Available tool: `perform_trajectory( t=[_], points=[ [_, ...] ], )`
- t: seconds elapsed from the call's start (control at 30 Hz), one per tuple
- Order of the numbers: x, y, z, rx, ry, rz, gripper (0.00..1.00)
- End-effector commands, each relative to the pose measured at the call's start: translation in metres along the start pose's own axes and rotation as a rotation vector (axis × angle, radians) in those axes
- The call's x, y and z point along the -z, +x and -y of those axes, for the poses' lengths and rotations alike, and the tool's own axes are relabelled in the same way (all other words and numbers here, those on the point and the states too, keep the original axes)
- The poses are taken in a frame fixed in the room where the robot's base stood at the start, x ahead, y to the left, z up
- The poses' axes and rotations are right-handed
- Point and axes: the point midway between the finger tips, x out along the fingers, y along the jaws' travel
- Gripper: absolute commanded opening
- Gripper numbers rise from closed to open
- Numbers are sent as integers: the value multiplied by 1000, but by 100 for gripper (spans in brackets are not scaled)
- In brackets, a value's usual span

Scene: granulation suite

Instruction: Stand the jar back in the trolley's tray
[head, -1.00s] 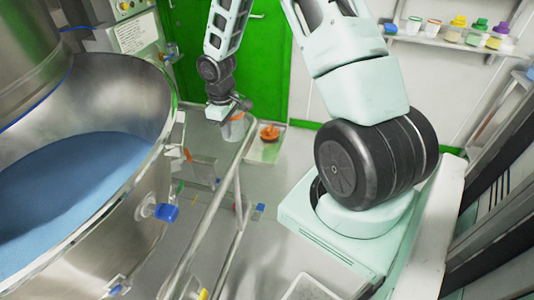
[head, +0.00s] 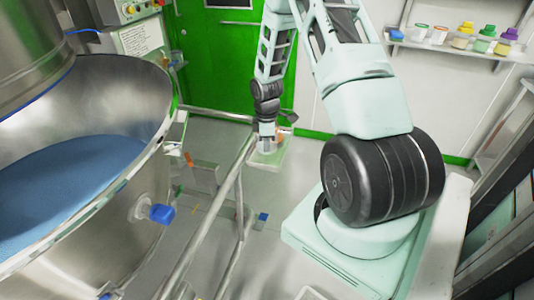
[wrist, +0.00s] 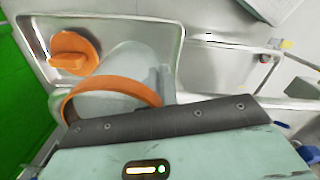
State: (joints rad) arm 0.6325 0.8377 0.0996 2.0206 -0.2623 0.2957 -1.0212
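The jar (wrist: 140,65) is a clear, translucent cylinder with an orange band (wrist: 112,92) in the wrist view. In the head view the jar (head: 267,146) hangs below my gripper (head: 266,133), over the trolley's tray (head: 256,163). My gripper appears shut on the jar, though its fingertips are mostly hidden. An orange lid-like piece (wrist: 72,52) lies in the tray's left part in the wrist view, beside the jar. The tray's metal rim (wrist: 177,45) runs behind and right of the jar. The jar's base is hard to see, so I cannot tell whether it touches the tray floor.
A large steel bowl (head: 100,200) with blue contents fills the left, with a blue-capped port (head: 160,213) on its side. Metal rails (head: 205,215) stand between it and my arm. A green door (head: 215,60) is behind. A wall shelf (head: 450,45) holds several small containers.

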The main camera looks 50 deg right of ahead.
Motion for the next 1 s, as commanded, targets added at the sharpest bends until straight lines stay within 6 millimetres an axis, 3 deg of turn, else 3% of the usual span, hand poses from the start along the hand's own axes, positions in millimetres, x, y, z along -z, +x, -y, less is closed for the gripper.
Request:
perform_trajectory(
  t=[0.3, 0.73, 0.8, 1.0],
  points=[
    [0, 40, 1, 1, 0, 1, 0],
    [0, 47, 0, 0, 0, 0, 0],
    [0, 46, 0, -1, 0, 0, 22],
    [0, 46, 0, 0, 0, 0, 24]
  ],
)
